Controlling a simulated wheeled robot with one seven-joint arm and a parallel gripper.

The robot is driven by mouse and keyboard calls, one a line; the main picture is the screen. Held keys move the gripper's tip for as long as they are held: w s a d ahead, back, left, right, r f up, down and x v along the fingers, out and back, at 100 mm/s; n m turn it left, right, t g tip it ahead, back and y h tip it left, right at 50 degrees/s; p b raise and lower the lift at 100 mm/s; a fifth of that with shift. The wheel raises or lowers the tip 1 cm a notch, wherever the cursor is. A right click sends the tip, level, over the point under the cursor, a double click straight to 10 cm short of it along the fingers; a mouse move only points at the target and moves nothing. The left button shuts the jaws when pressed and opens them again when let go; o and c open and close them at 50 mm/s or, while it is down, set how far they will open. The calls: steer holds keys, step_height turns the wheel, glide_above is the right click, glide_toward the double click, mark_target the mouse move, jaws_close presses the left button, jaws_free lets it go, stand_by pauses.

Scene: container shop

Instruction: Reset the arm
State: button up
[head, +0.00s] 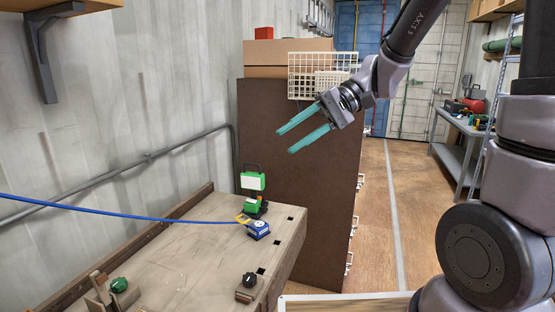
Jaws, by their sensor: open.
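My gripper (299,131) is raised in the air at the upper middle of the head view, in front of the brown cabinet (288,190). Its two teal fingers are apart and point to the left and slightly down. Nothing is between them. My arm reaches in from the upper right. The gripper appears well above the level of the workbench (190,262).
On the bench are a green-and-black work light (253,182), a small blue-and-yellow item (258,230) and a black knob (249,280). A blue cable (100,208) crosses above it. The floor (378,220) at right is clear.

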steer(key=s+d+r+m+t+h, duration=0.1)
steer(key=d+r+m+t+h, duration=0.1)
steer(key=d, duration=0.8)
steer(key=s+d+r+m+t+h, duration=0.1)
steer(key=d+r+t+h, duration=0.4)
steer(key=d, duration=0.6)
steer(key=m+t+h, duration=0.1)
steer(key=t+h, duration=0.1)
steer(key=t, duration=0.1)
steer(key=shift+m+t, duration=0.4)
steer(key=shift+s, duration=0.1)
